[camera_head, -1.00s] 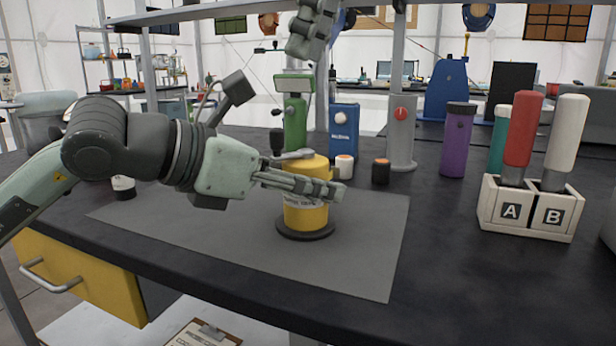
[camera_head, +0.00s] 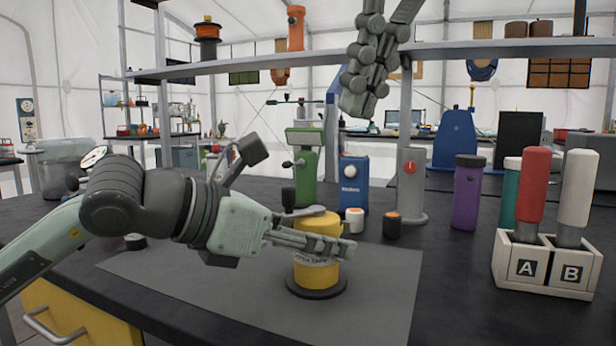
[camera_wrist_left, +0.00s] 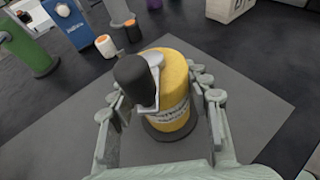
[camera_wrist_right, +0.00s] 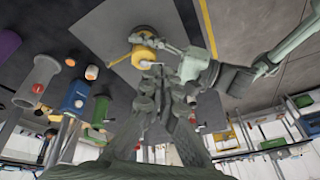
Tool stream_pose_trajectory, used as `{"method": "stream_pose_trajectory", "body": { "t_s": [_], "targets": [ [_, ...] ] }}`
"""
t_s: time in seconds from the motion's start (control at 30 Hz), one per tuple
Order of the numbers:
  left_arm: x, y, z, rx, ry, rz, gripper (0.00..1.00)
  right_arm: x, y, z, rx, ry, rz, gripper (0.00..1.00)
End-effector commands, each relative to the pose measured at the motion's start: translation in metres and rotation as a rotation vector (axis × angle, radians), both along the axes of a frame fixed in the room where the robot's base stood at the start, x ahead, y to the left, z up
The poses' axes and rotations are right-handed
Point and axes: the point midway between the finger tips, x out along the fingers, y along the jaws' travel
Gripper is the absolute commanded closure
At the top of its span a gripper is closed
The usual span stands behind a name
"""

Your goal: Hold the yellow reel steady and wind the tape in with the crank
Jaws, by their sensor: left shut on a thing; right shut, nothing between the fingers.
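The yellow reel (camera_head: 318,262) stands upright on a round dark base on the grey mat (camera_head: 240,290); a pale label is on its side. Its crank has a grey arm (camera_head: 303,211) across the top and a black upright knob (camera_head: 288,196), large in the left wrist view (camera_wrist_left: 133,80). My left gripper (camera_head: 335,247) is shut around the reel's body, with fingers on both sides (camera_wrist_left: 160,108). My right gripper (camera_head: 358,105) is shut and empty, high behind the reel and apart from the crank.
Behind the reel stand a green device (camera_head: 305,165), a blue box (camera_head: 353,183), a grey cylinder (camera_head: 410,185) and two small orange-topped jars. A purple bottle (camera_head: 467,195) and an A/B holder (camera_head: 545,262) stand to the right. The mat's front is clear.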

Motion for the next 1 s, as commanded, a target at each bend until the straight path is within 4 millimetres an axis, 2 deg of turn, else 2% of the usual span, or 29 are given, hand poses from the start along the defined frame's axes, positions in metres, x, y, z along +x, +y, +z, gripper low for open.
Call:
{"method": "stream_pose_trajectory", "body": {
  "t_s": [0.13,0.37,0.47,0.83,1.0],
  "targets": [
    [0.000,0.000,0.000,-0.001,0.001,0.000,1.00,-0.005,-0.004,0.001,-0.055,-0.078,0.197,1.00],
    [0.000,0.000,0.000,-0.001,0.001,0.000,1.00,-0.004,-0.004,-0.007,-0.084,-0.116,0.293,1.00],
    [0.000,0.000,0.000,-0.001,0.001,0.000,1.00,-0.001,-0.001,-0.020,-0.085,-0.115,0.294,1.00],
    [0.000,0.000,0.000,-0.001,0.001,0.000,1.00,0.019,0.020,-0.092,-0.084,-0.113,0.292,1.00],
    [0.000,0.000,0.000,0.000,0.000,-0.001,1.00,0.037,0.039,-0.092,-0.084,-0.116,0.291,1.00]
  ]
}}
